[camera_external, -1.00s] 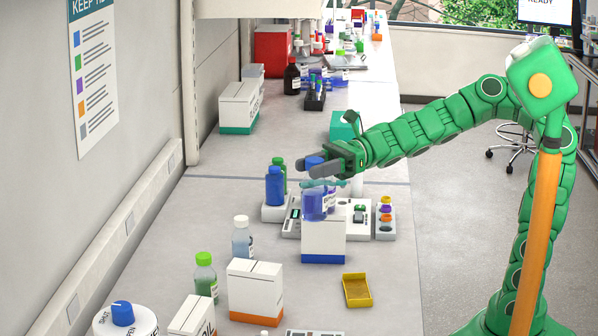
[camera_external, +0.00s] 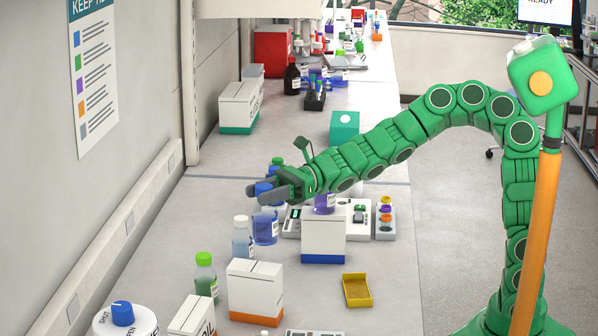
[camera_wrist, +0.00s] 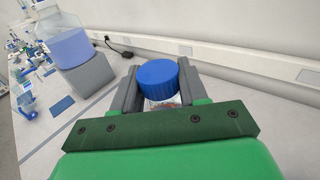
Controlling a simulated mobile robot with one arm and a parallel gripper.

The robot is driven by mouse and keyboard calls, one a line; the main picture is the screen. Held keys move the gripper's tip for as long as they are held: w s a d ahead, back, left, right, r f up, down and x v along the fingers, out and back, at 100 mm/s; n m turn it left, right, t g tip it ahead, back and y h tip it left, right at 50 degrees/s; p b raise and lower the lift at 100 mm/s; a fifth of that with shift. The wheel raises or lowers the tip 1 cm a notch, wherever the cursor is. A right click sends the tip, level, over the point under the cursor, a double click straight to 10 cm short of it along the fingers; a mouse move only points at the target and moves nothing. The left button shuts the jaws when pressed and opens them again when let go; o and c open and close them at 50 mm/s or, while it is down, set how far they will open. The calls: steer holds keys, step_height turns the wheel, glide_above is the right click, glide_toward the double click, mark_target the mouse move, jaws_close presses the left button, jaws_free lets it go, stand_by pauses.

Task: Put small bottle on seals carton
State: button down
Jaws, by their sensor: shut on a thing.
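In the wrist view the held bottle's blue cap (camera_wrist: 157,75) sits between my two fingers. A white carton with an orange base (camera_external: 255,290) stands nearer the camera. I cannot read which carton is for seals.
A white-capped bottle (camera_external: 242,240) and a green-capped bottle (camera_external: 204,275) stand on the left. A yellow tray (camera_external: 356,290) lies right of the orange-based carton. A grey rack (camera_external: 385,220) is at the right edge. Other bottles behind my gripper are partly hidden. Bench around the yellow tray is clear.

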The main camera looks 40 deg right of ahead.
mark_target(255, 205)
steer(key=shift+w+a+f, duration=0.3)
steer(key=shift+f, duration=0.25)
steer(key=shift+w+a+f, duration=0.25)
steer(key=shift+a+f, duration=0.1)
steer(key=shift+f, duration=0.15)
steer(key=shift+w+a+f, duration=0.3)
steer(key=shift+f, duration=0.25)
steer(key=shift+w+a+f, duration=0.1)
steer(key=shift+f, duration=1.65)
steer(key=c, duration=0.6)
jaws_free()
steer(key=shift+s+d+r, duration=0.15)
steer(key=shift+s+d, duration=0.05)
steer(key=shift+d, duration=1.8)
steer(key=shift+s+d+r, duration=0.15)
steer(key=shift+d, duration=1.85)
steer(key=shift+s+d+r, duration=0.15)
steer(key=shift+s+d, duration=0.05)
steer(key=shift+d, duration=1.8)
